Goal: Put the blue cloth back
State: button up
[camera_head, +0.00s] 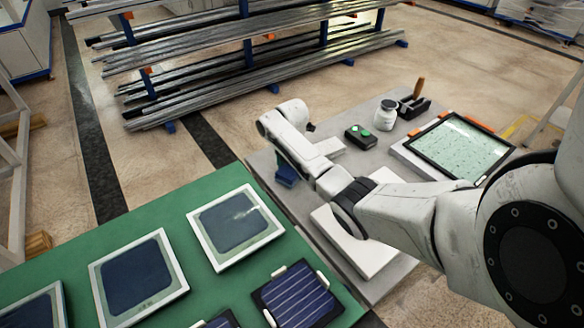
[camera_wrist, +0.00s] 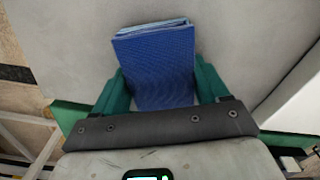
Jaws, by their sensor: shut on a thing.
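The blue cloth (camera_wrist: 157,62) is a folded, woven piece with a paler blue layered edge at its far end. In the wrist view, my gripper (camera_wrist: 162,84) has its two green fingers on either side of it and is shut on it. Under the cloth is a plain light grey surface; I cannot tell if the cloth touches it. In the head view, a small dark blue patch (camera_head: 287,174), likely the cloth, shows to the left of my forearm, over the grey table (camera_head: 262,166). My arm hides much of the gripper there.
A green bench (camera_head: 110,238) with framed panels (camera_head: 236,226) lies at the left front. On the grey table are a green-button box (camera_head: 360,137), a jar (camera_head: 386,115), a wooden-handled tool (camera_head: 415,100), a white slab (camera_head: 360,250) and a glass-topped panel (camera_head: 457,147). A metal bar rack (camera_head: 240,75) stands behind.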

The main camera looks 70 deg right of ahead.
jog(key=shift+f, duration=0.1)
jog(key=o, duration=1)
notch_tip(320, 180, up, 12)
jog(key=shift+r, duration=0.15)
